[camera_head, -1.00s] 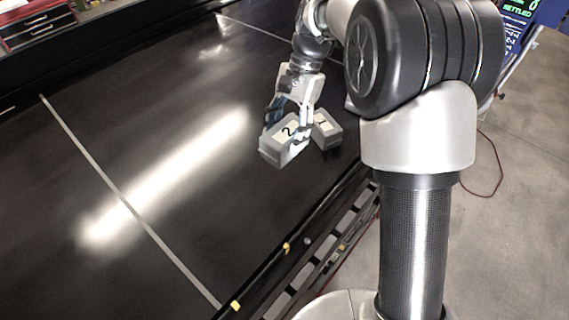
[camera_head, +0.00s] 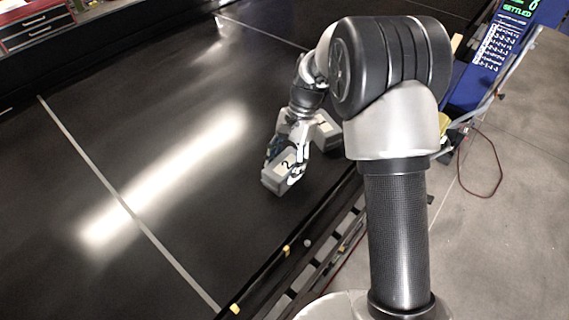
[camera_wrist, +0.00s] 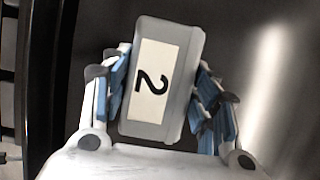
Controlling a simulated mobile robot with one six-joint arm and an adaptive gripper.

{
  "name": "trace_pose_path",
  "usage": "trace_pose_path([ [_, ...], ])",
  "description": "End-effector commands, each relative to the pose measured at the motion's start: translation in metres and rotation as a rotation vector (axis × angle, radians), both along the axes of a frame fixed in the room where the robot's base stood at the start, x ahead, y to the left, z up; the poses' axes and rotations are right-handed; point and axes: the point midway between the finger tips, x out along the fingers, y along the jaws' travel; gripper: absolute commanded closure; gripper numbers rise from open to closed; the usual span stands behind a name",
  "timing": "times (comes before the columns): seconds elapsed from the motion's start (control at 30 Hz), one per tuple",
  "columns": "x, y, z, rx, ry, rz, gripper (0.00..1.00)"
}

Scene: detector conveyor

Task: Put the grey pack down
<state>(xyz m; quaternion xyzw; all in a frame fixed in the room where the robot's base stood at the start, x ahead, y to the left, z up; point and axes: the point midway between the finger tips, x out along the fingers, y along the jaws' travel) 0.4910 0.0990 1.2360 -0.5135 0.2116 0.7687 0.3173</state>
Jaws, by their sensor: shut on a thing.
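The grey pack (camera_head: 276,183) with a white label marked 2 is held in my gripper (camera_head: 284,165) over the black conveyor belt (camera_head: 215,255). In the wrist view the pack (camera_wrist: 184,92) sits between the blue-padded fingers of my gripper (camera_wrist: 165,95), slightly tilted, label facing the camera. The gripper is shut on it. I cannot tell whether the pack's underside touches the belt. A second grey pack (camera_head: 326,132), with a label marked 1, is on the belt just behind and to the right, partly hidden by my arm.
The belt is clear to the left and front of the held pack. The conveyor's dark side rail (camera_head: 318,222) runs close on its right. A blue stand with a screen (camera_head: 490,60) and a red cable (camera_head: 497,165) are beyond the rail.

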Motion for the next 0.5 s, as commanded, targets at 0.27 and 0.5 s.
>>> trace_pose_path([
  [0.27,-0.0001,0.0000,-0.0028,0.000,0.000,0.000,0.40],
  [0.5,-0.0001,0.0000,-0.0026,-0.001,0.001,0.000,0.25],
])
